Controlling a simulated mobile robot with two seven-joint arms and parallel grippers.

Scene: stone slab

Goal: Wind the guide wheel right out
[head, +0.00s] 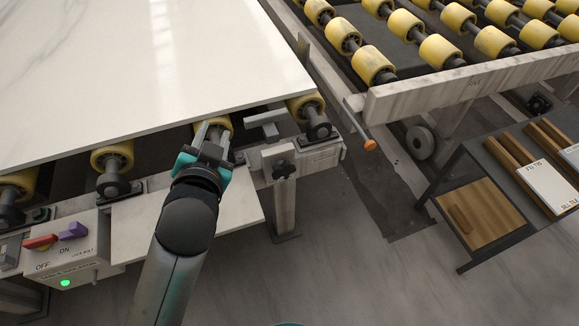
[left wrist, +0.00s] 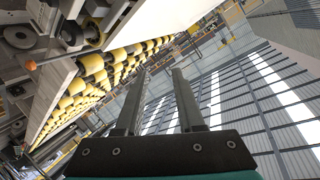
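My left gripper (head: 213,130) is at the near edge of the pale slab, in front of a yellow roller. Its two fingers are apart and nothing is between them; the left wrist view (left wrist: 158,100) shows the same. A crank with an orange knob (head: 370,144) sticks out at the corner of the right roller table, well right of the gripper. It also shows at the upper left of the left wrist view (left wrist: 30,65). A grey wheel (head: 420,142) sits under that table's beam. I cannot tell which part is the guide wheel. My right gripper is not in view.
The pale slab (head: 130,70) lies on the left roller table. A post with a dark star knob (head: 283,170) stands right of my left gripper. A switch box (head: 65,245) has a green light. A cart (head: 500,165) stands at right. Floor is clear between.

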